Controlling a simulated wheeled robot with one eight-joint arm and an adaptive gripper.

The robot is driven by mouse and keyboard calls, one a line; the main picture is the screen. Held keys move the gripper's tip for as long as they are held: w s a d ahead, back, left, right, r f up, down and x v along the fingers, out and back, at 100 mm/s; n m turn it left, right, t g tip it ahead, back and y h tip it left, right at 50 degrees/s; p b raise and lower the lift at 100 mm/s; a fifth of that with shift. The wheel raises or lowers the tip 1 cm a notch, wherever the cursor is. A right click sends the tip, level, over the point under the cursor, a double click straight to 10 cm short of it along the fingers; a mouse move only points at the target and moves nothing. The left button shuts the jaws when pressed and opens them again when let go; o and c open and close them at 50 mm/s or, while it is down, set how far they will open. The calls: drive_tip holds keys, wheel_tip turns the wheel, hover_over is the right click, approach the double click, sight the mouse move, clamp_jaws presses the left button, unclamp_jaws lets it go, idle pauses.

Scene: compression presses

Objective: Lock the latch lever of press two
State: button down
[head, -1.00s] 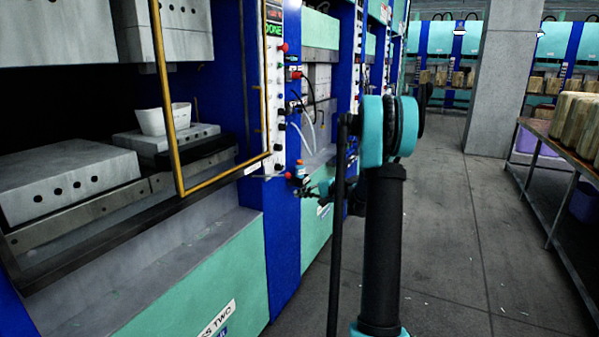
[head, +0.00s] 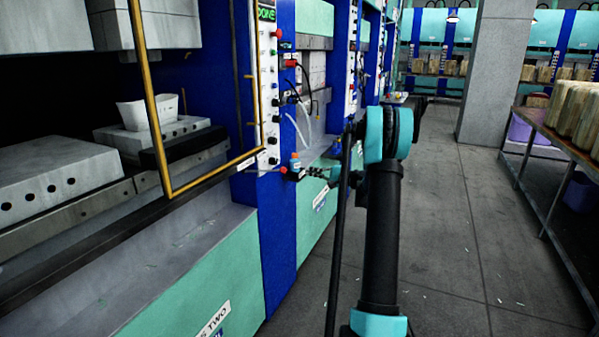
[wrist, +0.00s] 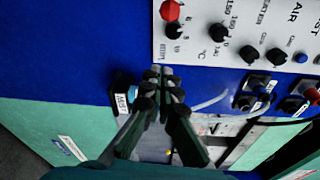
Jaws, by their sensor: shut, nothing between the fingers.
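Press two stands at the left of the head view, with its name label (head: 212,322) on the green lower front. A thin grey rod (head: 258,170) ending in a red knob (head: 283,170) sticks out near the press's blue post; it may be the latch lever, but I cannot tell for sure. My gripper (head: 305,172) is just right of the knob, apparently apart from it. In the wrist view its fingers (wrist: 160,76) are shut and empty, pointing at the blue panel. No lever is clear in the wrist view.
A yellow guard frame (head: 161,110) hangs before the press opening. A white tub (head: 133,114) sits on a mould block inside. A control panel (wrist: 236,28) lies above.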

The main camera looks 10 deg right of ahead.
drive_tip(key=w+a, duration=0.3)
drive_tip(key=a, duration=0.5)
drive_tip(key=shift+a, duration=0.3)
drive_tip(key=shift+s+r, duration=0.1)
